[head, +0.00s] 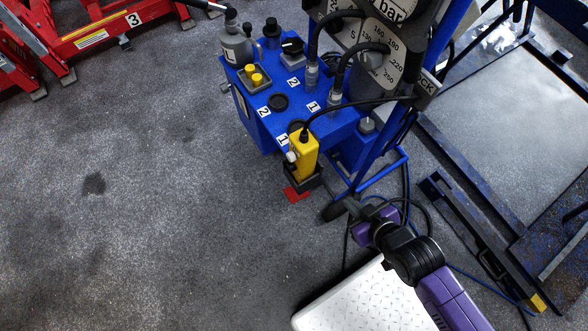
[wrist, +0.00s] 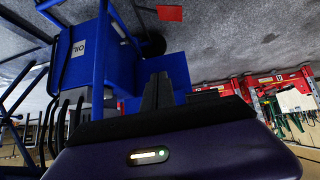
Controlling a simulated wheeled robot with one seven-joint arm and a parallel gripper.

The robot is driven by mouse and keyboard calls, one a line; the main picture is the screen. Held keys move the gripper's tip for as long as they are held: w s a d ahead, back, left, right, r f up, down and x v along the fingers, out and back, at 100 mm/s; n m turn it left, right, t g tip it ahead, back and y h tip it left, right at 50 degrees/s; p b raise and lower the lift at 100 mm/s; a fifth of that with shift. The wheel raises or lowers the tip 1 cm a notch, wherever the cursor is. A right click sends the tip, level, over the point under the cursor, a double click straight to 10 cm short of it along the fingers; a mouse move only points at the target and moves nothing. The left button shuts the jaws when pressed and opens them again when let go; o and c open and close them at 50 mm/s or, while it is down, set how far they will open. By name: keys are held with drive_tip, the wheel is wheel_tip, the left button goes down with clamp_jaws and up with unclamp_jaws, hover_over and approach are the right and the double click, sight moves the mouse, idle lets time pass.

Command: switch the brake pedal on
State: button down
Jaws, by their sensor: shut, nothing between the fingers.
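A small flat red piece (head: 297,193), which looks like the brake pedal, is low by the floor at the front of the blue trolley unit (head: 262,130). In the head view a dark holder under a yellow control box partly covers it. It also shows as a red plate at the top of the wrist view (wrist: 170,13). My gripper (head: 338,192) is to the right of the red piece in the head view, apart from it. In the wrist view its dark fingers (wrist: 158,92) are together and empty, pointing toward the blue unit. I cannot tell the pedal's on or off position.
The yellow control box (head: 303,155) hangs on the unit with a black cable. Blue frame bars and hoses (head: 405,185) are close to my arm. A blue-edged platform (head: 500,120) lies right, red equipment (head: 100,25) upper left. The left floor is clear.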

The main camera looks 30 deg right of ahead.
drive_tip(key=w+d+f+g+b, duration=0.2)
drive_tip(key=w+f+b, duration=0.25)
drive_tip(key=f, duration=0.65)
drive_tip(key=g+y+b, duration=0.6)
drive_tip(key=g+b, duration=0.1)
drive_tip(key=b, duration=0.7)
approach(291, 194)
drive_tip(key=v, duration=0.3)
drive_tip(key=shift+r, duration=0.1)
drive_tip(key=b+x, duration=0.5)
drive_tip(key=x, duration=0.5)
